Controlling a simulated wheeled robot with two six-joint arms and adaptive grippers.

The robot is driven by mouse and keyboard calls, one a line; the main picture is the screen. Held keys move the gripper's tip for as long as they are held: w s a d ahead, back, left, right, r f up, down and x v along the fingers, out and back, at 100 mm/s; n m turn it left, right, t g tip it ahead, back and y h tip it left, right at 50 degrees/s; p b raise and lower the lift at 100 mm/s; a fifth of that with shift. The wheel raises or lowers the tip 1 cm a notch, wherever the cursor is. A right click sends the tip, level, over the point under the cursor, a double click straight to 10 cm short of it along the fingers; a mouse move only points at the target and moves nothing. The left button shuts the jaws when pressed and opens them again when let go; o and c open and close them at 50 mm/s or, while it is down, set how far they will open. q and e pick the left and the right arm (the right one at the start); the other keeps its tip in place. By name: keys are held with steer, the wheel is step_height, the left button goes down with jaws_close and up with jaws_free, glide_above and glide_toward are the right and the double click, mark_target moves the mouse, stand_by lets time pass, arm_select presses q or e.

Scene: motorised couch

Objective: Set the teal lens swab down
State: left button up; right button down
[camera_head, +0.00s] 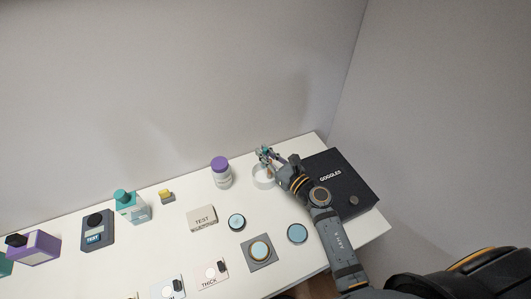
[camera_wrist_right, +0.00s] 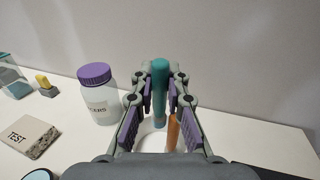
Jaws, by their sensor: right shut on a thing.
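The teal lens swab (camera_wrist_right: 160,92) stands roughly upright between the fingers of my right gripper (camera_wrist_right: 159,76) in the right wrist view, and the gripper is shut on it. In the head view my right gripper (camera_head: 268,157) is above a round white holder (camera_head: 262,180) at the back right of the table. An orange stick (camera_wrist_right: 173,131) shows below the right finger, close to the swab. My left gripper is out of view.
A purple-capped bottle (camera_head: 221,174) stands just left of the holder. A black GOGGLES box (camera_head: 335,172) lies at the right, beneath my arm.

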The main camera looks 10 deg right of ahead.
step_height(320, 180, down, 4)
steer(key=shift+r+b, duration=0.25)
steer(key=shift+b, duration=0.85)
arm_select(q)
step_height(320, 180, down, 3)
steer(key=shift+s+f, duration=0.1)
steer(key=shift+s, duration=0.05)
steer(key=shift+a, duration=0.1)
arm_select(e)
steer(key=shift+r, duration=0.1)
steer(key=c, duration=1.3)
jaws_free()
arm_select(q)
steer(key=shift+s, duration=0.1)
arm_select(e)
steer(key=shift+r, duration=0.1)
step_height(320, 180, up, 7)
steer(key=p, duration=0.7)
steer(key=shift+r, duration=0.1)
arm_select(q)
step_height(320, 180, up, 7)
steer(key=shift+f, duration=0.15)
arm_select(e)
steer(key=shift+f, duration=0.25)
